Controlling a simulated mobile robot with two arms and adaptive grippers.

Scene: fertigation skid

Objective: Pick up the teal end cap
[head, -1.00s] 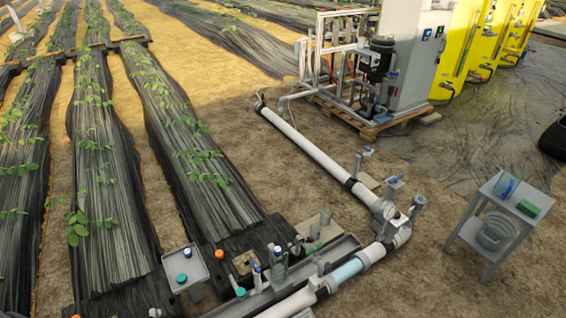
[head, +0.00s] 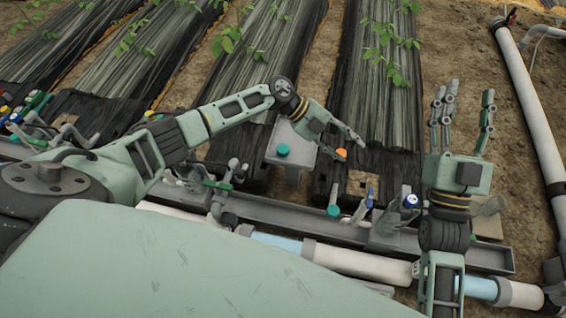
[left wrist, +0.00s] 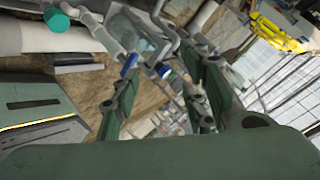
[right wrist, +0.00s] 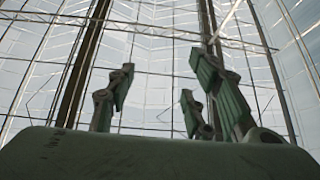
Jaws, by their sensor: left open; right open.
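A teal end cap (head: 283,150) sits on a small grey tray stand (head: 278,163) between the planted rows. A second teal piece (head: 333,211) stands at the grey channel. My left gripper (head: 351,147) is open, reaching over the right side of the tray, with its fingertips to the right of the teal end cap and apart from it. In the left wrist view a teal round piece (left wrist: 57,20) shows at upper left, outside the open fingers; I cannot tell which one it is. My right gripper (head: 463,112) is open and empty, fingers up; its wrist view shows only the roof behind them.
An orange cap (head: 341,153) shows beside the left fingertips. Blue-topped fittings (head: 410,201) stand along the grey channel (head: 290,212). A white pipe (head: 350,262) runs in front, another (head: 530,110) at right. Plants on black film (head: 290,40) lie behind.

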